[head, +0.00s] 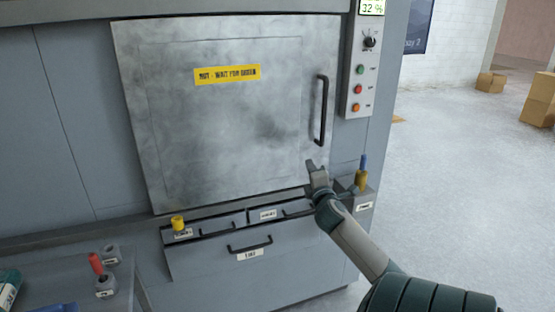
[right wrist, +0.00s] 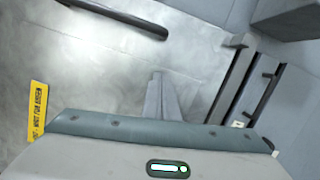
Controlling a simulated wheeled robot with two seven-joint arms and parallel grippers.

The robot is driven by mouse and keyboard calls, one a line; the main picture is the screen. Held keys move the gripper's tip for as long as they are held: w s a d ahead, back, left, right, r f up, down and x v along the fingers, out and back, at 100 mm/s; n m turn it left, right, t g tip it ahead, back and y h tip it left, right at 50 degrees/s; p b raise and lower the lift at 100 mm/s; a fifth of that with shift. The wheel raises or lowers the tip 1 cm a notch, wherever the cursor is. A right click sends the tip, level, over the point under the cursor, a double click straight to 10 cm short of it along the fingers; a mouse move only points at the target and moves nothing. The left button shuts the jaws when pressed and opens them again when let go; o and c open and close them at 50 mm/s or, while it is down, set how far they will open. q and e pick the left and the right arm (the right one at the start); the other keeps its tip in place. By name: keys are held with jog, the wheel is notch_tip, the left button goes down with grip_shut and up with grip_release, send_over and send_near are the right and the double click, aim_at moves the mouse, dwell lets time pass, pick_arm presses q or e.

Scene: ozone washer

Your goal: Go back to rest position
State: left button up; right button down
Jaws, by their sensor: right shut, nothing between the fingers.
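My right gripper (head: 314,172) is shut and empty. It is in front of the lower right corner of the washer's grey metal door (head: 225,130), below the black door handle (head: 322,110). The door looks shut and bears a yellow warning label (head: 227,74). In the right wrist view my gripper's fingers (right wrist: 160,85) point at the door, with the handle (right wrist: 115,15) above them and the yellow label (right wrist: 38,108) at the left. My left gripper is not in view.
Below the door are labelled drawers with black handles (head: 250,246). A yellow knob (head: 178,223) and a yellow-and-blue item (head: 362,174) stand at the ledge's ends. A control panel (head: 366,75) is right of the door. A side table (head: 65,285) holds small items. Open floor lies right.

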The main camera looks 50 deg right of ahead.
dwell(0.3)
